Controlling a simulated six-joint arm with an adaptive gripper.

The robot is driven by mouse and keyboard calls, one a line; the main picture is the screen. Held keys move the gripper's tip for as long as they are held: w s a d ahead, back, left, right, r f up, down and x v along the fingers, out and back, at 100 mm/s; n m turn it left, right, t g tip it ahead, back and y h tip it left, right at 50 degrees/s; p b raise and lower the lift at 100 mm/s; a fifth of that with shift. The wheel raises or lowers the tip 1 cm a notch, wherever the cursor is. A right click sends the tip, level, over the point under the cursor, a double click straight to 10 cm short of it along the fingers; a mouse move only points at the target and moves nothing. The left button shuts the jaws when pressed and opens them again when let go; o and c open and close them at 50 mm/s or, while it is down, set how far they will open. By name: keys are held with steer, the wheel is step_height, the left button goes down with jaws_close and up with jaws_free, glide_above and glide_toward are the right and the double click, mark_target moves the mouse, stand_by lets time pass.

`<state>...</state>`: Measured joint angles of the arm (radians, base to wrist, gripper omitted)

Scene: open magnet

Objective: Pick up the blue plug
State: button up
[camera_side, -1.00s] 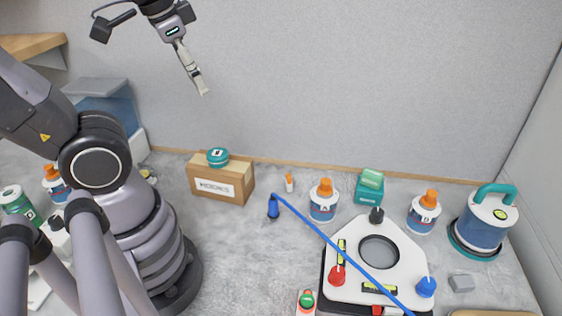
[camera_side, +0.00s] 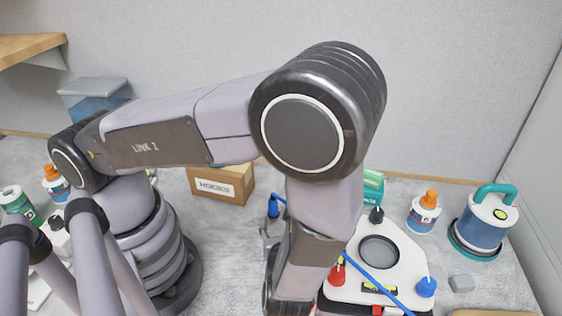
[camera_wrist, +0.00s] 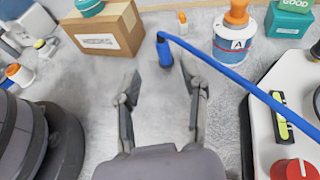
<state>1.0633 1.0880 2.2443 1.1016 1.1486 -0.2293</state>
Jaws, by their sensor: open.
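The blue plug (camera_wrist: 165,52) stands on the grey bench in the wrist view, joined at its top to a blue cable (camera_wrist: 245,82) that runs off to the right. My gripper (camera_wrist: 156,76) is open and empty. Its two fingers point toward the plug, which shows just beyond the fingertips, nearer the right one. I cannot tell the exact gap. In the side view the plug (camera_side: 273,206) shows just past my arm, and my arm hides part of the cable and most of my gripper.
A cardboard box (camera_wrist: 103,30) stands left of the plug. A white bottle with an orange cap (camera_wrist: 232,40) stands to the right. A white device with a round opening (camera_side: 379,252) has red, blue and black knobs. A blue canister (camera_side: 484,222) is far right.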

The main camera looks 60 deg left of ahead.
steer(key=f+m, duration=0.1)
steer(key=t, duration=0.1)
glide_toward(273, 196)
steer(key=x, duration=0.5)
steer(key=shift+w+d+f, duration=0.2)
steer(key=shift+w+f, duration=0.1)
steer(key=shift+f, duration=0.05)
steer(key=shift+s+a+r+x, duration=0.15)
steer(key=shift+x, duration=1.2)
steer(key=shift+s+a+r+x, duration=0.1)
steer(key=shift+x, duration=1.25)
steer(key=shift+c, duration=0.4)
jaws_close()
